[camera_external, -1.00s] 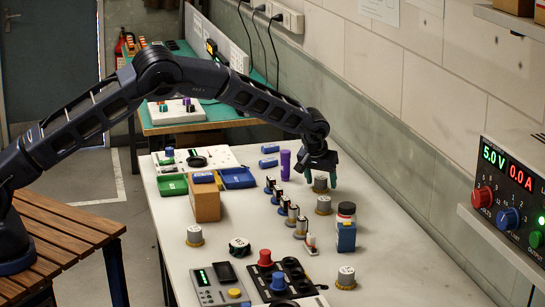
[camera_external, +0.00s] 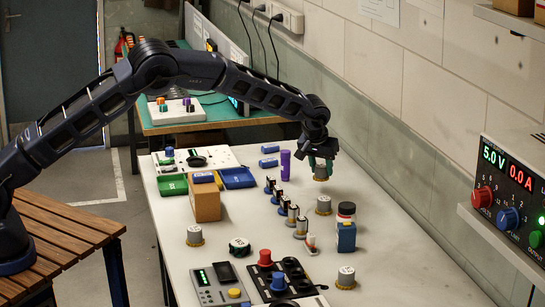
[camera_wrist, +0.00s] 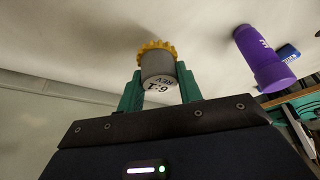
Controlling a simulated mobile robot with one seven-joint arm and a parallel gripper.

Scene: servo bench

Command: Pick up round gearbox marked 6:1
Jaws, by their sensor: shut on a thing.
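The round gearbox marked 6:1 (camera_wrist: 158,66) is a grey cylinder with a yellow toothed rim and a white label reading "6:1 REV" in the wrist view. My gripper (camera_wrist: 160,90) has its green fingers shut on its sides. In the external view the gearbox (camera_external: 320,173) hangs under my gripper (camera_external: 321,164), a little above the white bench.
A purple cylinder (camera_external: 285,165) stands left of my gripper. A row of small motors (camera_external: 292,217) runs toward the front. A dark-capped jar (camera_external: 346,211) and a blue box (camera_external: 346,237) stand nearby. The wall (camera_external: 400,165) bounds the right side.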

